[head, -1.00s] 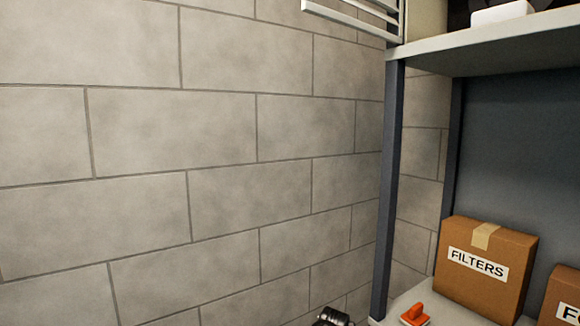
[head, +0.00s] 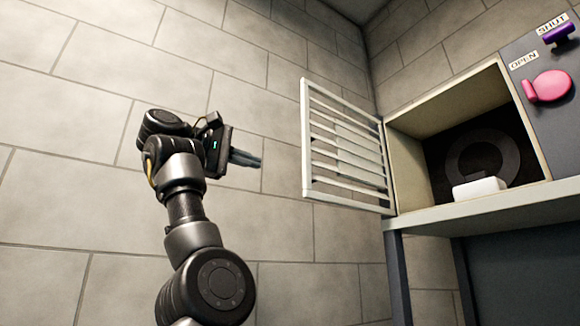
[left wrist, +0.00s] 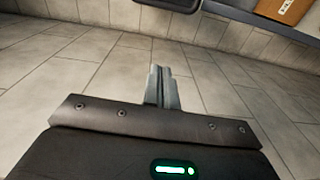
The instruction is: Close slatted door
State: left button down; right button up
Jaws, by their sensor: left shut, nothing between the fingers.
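The slatted door (head: 345,148) is a white frame with horizontal slats. It stands swung open to the left of the square duct opening (head: 478,150), joined along the opening's left side. My left gripper (head: 258,160) is raised in front of the block wall, left of the door and apart from it, with its fingers pointing right. Its fingers are together and empty. They also show in the left wrist view (left wrist: 162,88), where the door is not visible. My right gripper is not in view.
Inside the opening are a dark ring (head: 484,158) and a white block (head: 479,188). A pale shelf (head: 490,208) runs below the opening. On the panel at right are a pink knob (head: 548,87) and a purple knob (head: 560,33), by OPEN and SHUT labels.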

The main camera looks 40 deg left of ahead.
pick_arm(q)
jog(key=w+d+r+p, duration=0.1)
jog(key=w+d+p, duration=0.5)
jog(key=w+p, duration=0.1)
jog(key=shift+d+h, duration=0.3)
jog(key=shift+d, duration=0.05)
dwell(0.4)
jog(key=shift+w+a, duration=0.1)
